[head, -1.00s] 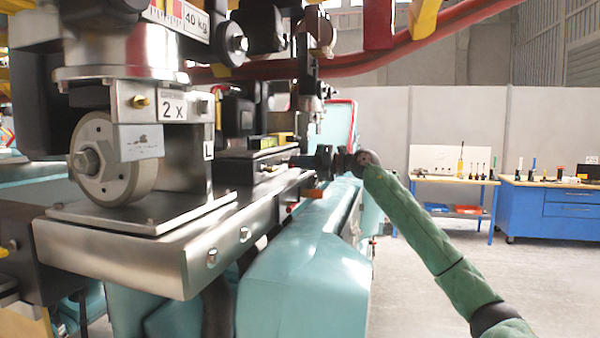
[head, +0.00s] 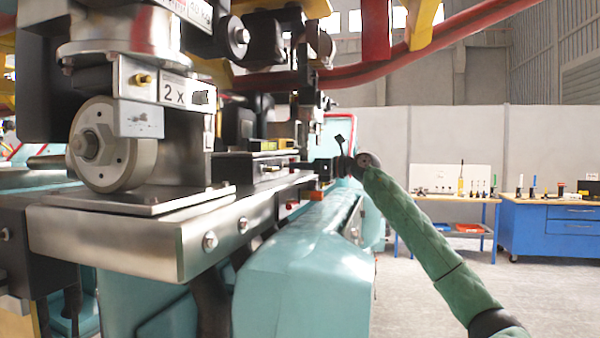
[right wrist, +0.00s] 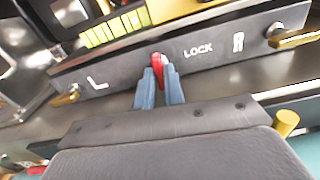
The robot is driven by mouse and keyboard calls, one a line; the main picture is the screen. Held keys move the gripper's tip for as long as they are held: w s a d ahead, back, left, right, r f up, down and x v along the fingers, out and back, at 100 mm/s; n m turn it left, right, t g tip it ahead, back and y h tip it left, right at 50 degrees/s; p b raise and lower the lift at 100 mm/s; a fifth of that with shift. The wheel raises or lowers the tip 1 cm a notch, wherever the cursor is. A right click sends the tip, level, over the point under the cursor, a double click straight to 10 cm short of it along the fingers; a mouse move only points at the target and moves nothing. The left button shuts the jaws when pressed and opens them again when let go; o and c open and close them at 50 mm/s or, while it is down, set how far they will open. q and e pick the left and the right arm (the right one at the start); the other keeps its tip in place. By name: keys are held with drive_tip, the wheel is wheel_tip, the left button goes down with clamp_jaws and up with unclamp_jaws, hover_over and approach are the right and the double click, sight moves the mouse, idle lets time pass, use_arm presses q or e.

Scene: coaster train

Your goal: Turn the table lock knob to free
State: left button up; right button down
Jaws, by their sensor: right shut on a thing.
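In the right wrist view a red knob (right wrist: 158,62) stands on the dark panel strip (right wrist: 128,76), to the left of the word LOCK. My right gripper (right wrist: 159,78) has its two blue fingers shut on the knob, one on each side. The knob points roughly across the strip's long edge. In the head view my right gripper (head: 303,166) reaches in from the right to the side of the machine table (head: 110,240). The knob is too small to make out there. My left gripper is not in view.
A large grey wheel (head: 115,150) stands on the table at left. Below and beside my right gripper lies a teal machine body (head: 300,270). A red pipe (head: 380,62) crosses overhead. The floor to the right is open before a blue workbench (head: 545,228).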

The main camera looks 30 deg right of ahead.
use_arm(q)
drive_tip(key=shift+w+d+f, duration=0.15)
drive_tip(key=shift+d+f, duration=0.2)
use_arm(e)
drive_tip(key=shift+f+n, duration=0.15)
drive_tip(key=shift+n, duration=0.35)
drive_tip(key=c, duration=1.5)
unclamp_jaws()
drive_tip(key=shift+s+d+b, duration=0.25)
drive_tip(key=shift+b, duration=0.15)
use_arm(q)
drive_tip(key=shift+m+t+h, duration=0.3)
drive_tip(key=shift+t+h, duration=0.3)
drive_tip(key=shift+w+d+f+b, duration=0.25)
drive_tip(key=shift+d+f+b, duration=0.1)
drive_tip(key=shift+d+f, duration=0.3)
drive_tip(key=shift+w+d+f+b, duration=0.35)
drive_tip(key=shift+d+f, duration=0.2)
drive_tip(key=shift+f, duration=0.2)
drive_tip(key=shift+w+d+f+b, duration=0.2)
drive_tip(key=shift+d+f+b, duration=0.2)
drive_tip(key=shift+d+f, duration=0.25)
use_arm(e)
drive_tip(key=shift+v, duration=3.5)
